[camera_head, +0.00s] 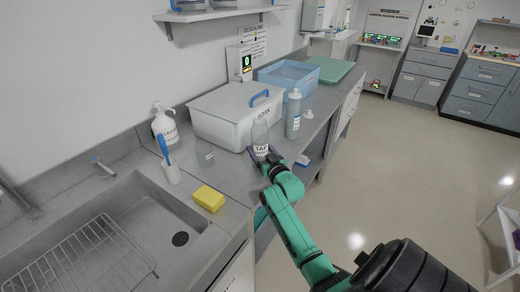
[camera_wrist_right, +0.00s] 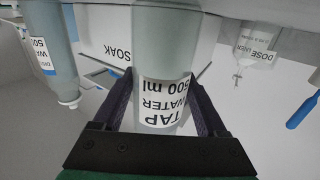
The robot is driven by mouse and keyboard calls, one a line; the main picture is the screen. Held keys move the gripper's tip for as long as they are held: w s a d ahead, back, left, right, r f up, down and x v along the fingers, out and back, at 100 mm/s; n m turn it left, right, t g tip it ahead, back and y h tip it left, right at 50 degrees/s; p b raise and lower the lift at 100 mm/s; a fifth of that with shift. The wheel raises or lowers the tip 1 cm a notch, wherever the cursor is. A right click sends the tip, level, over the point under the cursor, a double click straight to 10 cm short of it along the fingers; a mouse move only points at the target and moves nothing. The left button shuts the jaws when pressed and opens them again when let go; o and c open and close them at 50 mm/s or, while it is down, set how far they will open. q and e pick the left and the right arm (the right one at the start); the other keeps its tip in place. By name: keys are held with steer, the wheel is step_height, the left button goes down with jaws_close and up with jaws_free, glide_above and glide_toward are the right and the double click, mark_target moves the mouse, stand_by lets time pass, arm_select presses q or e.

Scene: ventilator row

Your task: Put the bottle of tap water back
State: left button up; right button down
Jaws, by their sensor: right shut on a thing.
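The tap water bottle (camera_head: 260,136) is a clear grey-green bottle with a white label. It is on or just above the grey counter, in front of the white SOAK box (camera_head: 233,112). My right gripper (camera_head: 266,160) is shut on it low down. In the right wrist view the label of the bottle (camera_wrist_right: 163,100) reads TAP WATER 500 ml, upside down, between my right gripper's fingers (camera_wrist_right: 160,105). Whether its base touches the counter is hidden by the gripper. My left gripper is not in view.
A second labelled bottle (camera_head: 293,115) stands just right of the held one; it also shows in the wrist view (camera_wrist_right: 48,45). A small clear cup (camera_head: 205,154), white pump bottle (camera_head: 165,128), brush holder (camera_head: 171,172) and yellow sponge (camera_head: 209,198) stand left. A blue tub (camera_head: 289,76) is behind.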

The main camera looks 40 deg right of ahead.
jaws_free()
steer(key=b+v, duration=0.1)
steer(key=v, duration=1.1)
